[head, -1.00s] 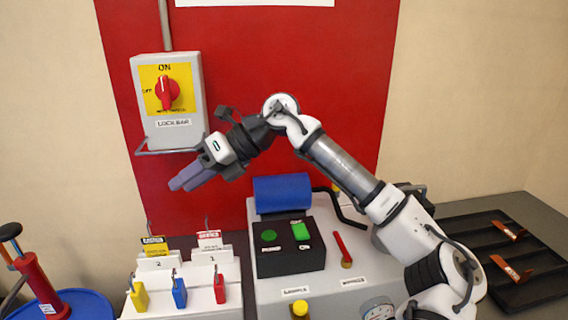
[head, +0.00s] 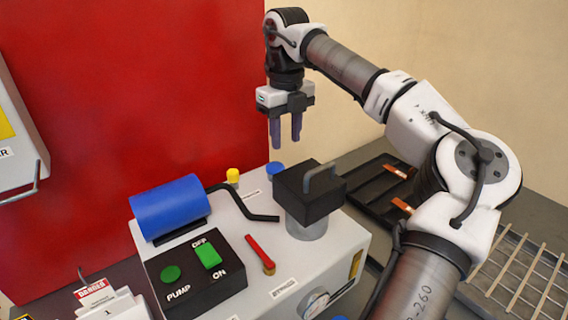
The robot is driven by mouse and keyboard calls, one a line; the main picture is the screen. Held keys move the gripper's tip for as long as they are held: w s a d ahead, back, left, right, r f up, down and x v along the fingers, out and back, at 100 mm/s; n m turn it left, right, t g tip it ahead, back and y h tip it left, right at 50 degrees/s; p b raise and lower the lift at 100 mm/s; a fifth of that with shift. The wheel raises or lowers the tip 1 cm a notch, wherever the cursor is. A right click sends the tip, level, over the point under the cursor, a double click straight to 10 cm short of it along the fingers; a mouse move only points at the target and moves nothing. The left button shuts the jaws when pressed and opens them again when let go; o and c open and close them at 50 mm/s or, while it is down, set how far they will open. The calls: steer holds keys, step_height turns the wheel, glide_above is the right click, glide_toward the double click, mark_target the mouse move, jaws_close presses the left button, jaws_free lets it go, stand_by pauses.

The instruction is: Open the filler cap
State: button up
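At the back of the white pump unit stand a small yellow cap (head: 232,175) and a small blue cap (head: 275,168). A label lies between them but is too small to read, so I cannot tell which one is the filler cap. My gripper (head: 286,143) points down above the blue cap, with its purple fingers apart and nothing between them. A gap shows between the fingertips and the blue cap. Both caps look seated on the unit.
A black block with a grey handle (head: 312,190) stands right of the caps. A blue cylinder (head: 170,206), black bent pipe (head: 250,212), red lever (head: 261,254) and pump switch box (head: 195,276) are nearer. A black tray (head: 375,193) and wire rack (head: 520,272) lie right.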

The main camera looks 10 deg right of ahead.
mark_target(278, 170)
step_height(278, 170, down, 9)
steer(key=shift+r+p, duration=0.2)
steer(key=shift+p, duration=0.45)
jaws_close()
steer(key=shift+a, duration=0.1)
